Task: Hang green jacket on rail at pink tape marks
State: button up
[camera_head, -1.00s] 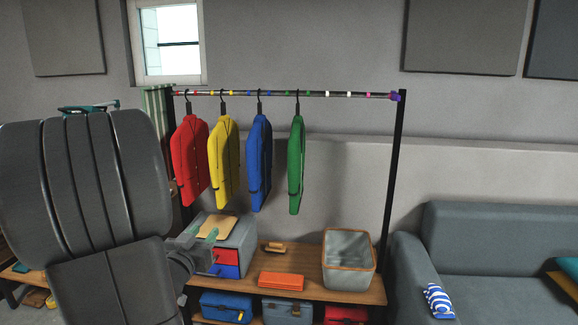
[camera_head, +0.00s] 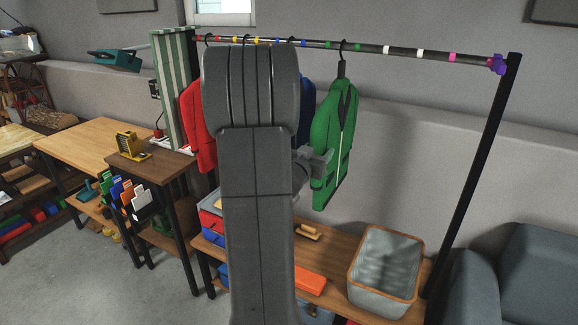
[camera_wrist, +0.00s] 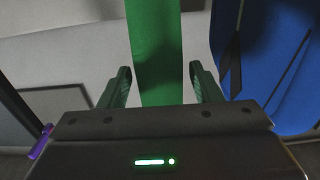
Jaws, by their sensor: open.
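The green jacket (camera_head: 334,142) hangs by its dark hanger from the black rail (camera_head: 372,48), right of the blue jacket (camera_head: 305,108). Bands of tape mark the rail; a pink band (camera_head: 453,57) sits near its right end and a red or pinkish one at the left. My gripper (camera_head: 326,163) is beside the green jacket, partly hidden by my arm. In the wrist view my gripper (camera_wrist: 158,86) is open, with a strip of the green jacket (camera_wrist: 155,50) showing between its two green fingers. I cannot tell whether they touch it. The yellow jacket is hidden behind my arm.
The red jacket (camera_head: 198,125) hangs left of my arm. A purple clamp (camera_head: 497,65) is at the rail's right end. Below are a wooden bench (camera_head: 335,268) and a grey bin (camera_head: 386,272). A sofa (camera_head: 525,275) stands right. The rail right of the green jacket is free.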

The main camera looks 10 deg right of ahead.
jog(key=shift+w+d+r, duration=0.1)
jog(key=shift+w+d, duration=0.25)
jog(key=shift+w, duration=0.2)
grip_shut()
jog(key=shift+r+p, duration=0.3)
jog(key=shift+r, duration=0.15)
